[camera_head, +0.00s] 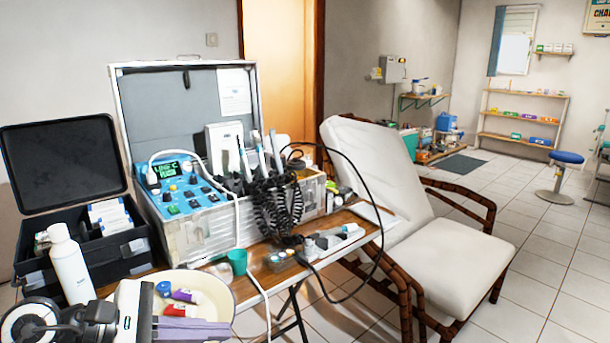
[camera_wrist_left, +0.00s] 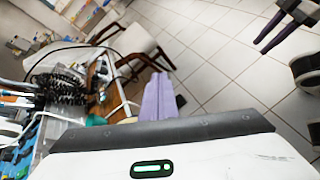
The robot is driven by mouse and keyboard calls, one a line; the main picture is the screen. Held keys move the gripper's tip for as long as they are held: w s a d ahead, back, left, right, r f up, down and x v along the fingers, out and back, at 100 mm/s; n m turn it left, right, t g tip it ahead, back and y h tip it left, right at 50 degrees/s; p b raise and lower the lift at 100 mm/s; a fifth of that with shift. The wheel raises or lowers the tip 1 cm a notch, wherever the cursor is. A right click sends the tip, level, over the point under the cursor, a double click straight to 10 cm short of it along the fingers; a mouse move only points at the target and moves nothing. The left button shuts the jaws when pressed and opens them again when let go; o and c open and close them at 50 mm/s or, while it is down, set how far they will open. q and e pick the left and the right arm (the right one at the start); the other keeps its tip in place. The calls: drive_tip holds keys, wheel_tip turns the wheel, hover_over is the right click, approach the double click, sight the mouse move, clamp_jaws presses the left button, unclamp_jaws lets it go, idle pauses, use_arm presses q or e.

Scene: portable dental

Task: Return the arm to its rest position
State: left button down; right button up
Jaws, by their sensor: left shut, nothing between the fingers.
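My left gripper (camera_head: 192,328) is low at the front left in the head view, over the front edge of a cream bowl. Its purple-grey fingers are together and hold nothing. In the left wrist view the closed fingers (camera_wrist_left: 158,98) point toward the tiled floor beside the table. Dark purple prongs (camera_wrist_left: 272,32) at the top right of the wrist view look like my right gripper; whether they are open or shut is unclear. The right gripper does not show in the head view.
The cream bowl (camera_head: 225,291) holds small coloured items, close to my left gripper. A white bottle (camera_head: 70,265) stands left of it. Behind are an open dental case (camera_head: 198,238), a green cup (camera_head: 237,262) and a looping black cable.

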use_arm(q)
drive_tip(key=s+d+r+n+t+h, duration=0.25)
drive_tip(key=d+n+h, duration=0.3)
drive_tip(key=n, duration=0.55)
drive_tip(key=s+a+f+n+t+y+p, duration=0.1)
drive_tip(key=s+a+f+n+t+y, duration=0.2)
drive_tip(key=f+n, duration=0.6)
drive_tip(key=s+a+f+n+y, duration=0.15)
drive_tip(key=f+n+y, duration=0.4)
drive_tip(key=n, duration=0.75)
drive_tip(key=s+a+f+n+t+y+p, duration=0.1)
drive_tip(key=s+a+f+n+t+y, duration=0.2)
drive_tip(key=f+n, duration=0.6)
drive_tip(key=s+d+f+n+g+y, duration=0.1)
drive_tip(key=s+f+n+g+y, duration=0.1)
drive_tip(key=s+f+n+g, duration=0.4)
drive_tip(key=s+f+n, duration=0.2)
drive_tip(key=s+n, duration=0.1)
drive_tip(key=s, duration=0.1)
drive_tip(key=shift+d, duration=0.2)
